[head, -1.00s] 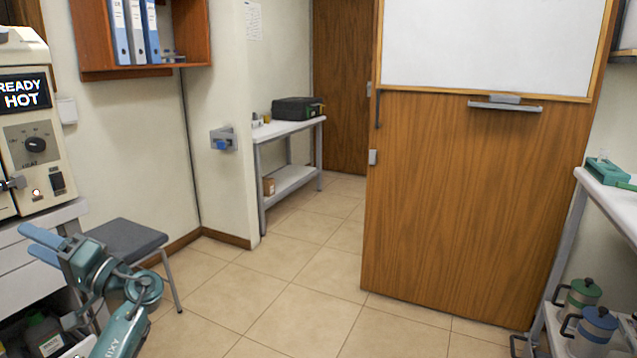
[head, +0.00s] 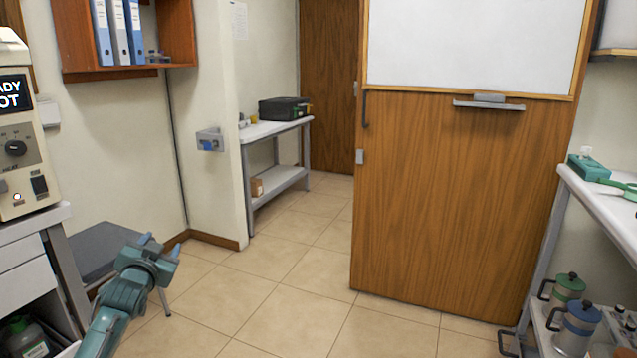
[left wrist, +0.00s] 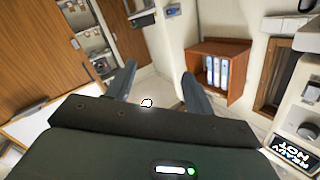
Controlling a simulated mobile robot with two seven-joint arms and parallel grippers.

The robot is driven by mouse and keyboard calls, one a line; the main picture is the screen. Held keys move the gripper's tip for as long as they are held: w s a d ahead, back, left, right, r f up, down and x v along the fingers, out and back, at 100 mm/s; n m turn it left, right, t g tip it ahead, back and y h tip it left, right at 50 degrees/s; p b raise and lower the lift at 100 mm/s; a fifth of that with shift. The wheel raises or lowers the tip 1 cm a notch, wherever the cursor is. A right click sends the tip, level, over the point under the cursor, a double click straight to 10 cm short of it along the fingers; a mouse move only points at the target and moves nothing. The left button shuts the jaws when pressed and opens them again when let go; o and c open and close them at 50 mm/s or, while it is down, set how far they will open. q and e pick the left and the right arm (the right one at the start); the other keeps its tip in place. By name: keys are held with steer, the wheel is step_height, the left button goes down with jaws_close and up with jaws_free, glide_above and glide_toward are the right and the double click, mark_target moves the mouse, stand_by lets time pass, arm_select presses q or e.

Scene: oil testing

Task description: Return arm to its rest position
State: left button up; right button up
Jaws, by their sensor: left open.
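My left gripper (head: 158,243) is in the lower left of the head view, in front of the grey stool and pointing away from me. Its two blue fingertips are apart, and nothing shows between them. In the left wrist view the two fingers (left wrist: 158,85) are spread wide with empty space between them. My left arm comes up from the bottom edge of the head view. My right gripper is not in view.
A heating unit (head: 18,150) stands on a bench at the left, with a grey stool (head: 95,250) beside it. A wooden partition (head: 450,200) stands ahead. A white table (head: 600,195) is at the right, with metal canisters below. The tiled floor (head: 270,290) is clear.

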arm_select(q)
steer(key=s+d+f+m+g+h, duration=0.1)
steer(key=s+d+f+h, duration=0.2)
steer(key=s+d+f, duration=0.6)
steer(key=s+d+f+g+h, duration=0.1)
steer(key=s+d+f+h, duration=0.2)
steer(key=s+d+f, duration=0.55)
steer(key=s+d+r+n+g+h, duration=0.1)
steer(key=s+d+r, duration=0.2)
steer(key=s, duration=0.8)
steer(key=s+d+r, duration=0.2)
steer(key=s+d, duration=0.1)
steer(key=s, duration=0.8)
step_height(320, 180, up, 8)
steer(key=a+g+y+p, duration=0.1)
steer(key=g+p, duration=0.2)
steer(key=p, duration=1.8)
steer(key=shift+a+n+p, duration=0.15)
steer(key=shift+n+p, duration=0.25)
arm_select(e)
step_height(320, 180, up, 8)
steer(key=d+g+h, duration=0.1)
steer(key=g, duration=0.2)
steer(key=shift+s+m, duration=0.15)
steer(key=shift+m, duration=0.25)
arm_select(q)
steer(key=shift+c, duration=0.3)
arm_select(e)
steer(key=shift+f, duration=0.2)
